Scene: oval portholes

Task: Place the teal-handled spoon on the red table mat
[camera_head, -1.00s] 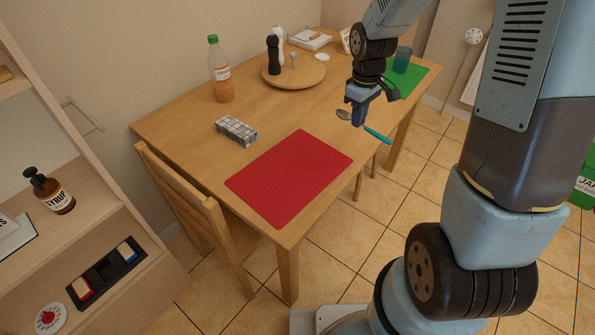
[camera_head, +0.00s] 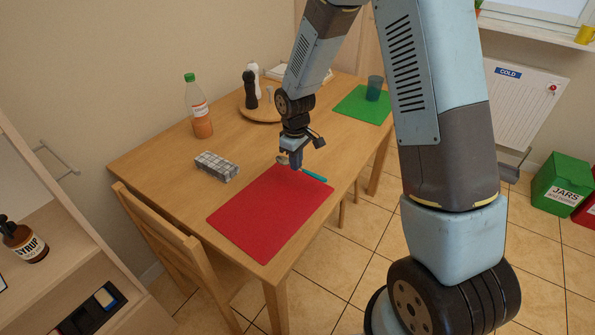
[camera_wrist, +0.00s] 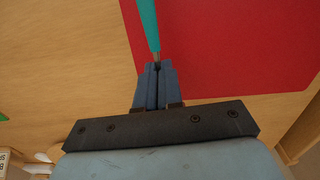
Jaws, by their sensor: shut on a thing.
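The red table mat (camera_head: 262,216) lies on the near part of the wooden table; it also shows in the wrist view (camera_wrist: 235,55). My gripper (camera_head: 295,164) is shut on the teal-handled spoon and is over the mat's far edge. The spoon's teal handle (camera_head: 314,176) points right in the head view, and its metal bowl (camera_head: 282,159) is on the left. In the wrist view the teal handle (camera_wrist: 149,22) runs up from between my fingertips (camera_wrist: 156,68). The spoon's bowl is hidden there. I cannot tell the exact height of the spoon above the mat.
A checked case (camera_head: 216,167) lies left of the mat. A bottle (camera_head: 198,108) and a round wooden board (camera_head: 258,114) with shakers stand farther back. A green mat (camera_head: 362,106) with a teal cup (camera_head: 374,88) is at the far right. A chair (camera_head: 170,245) stands at the left edge.

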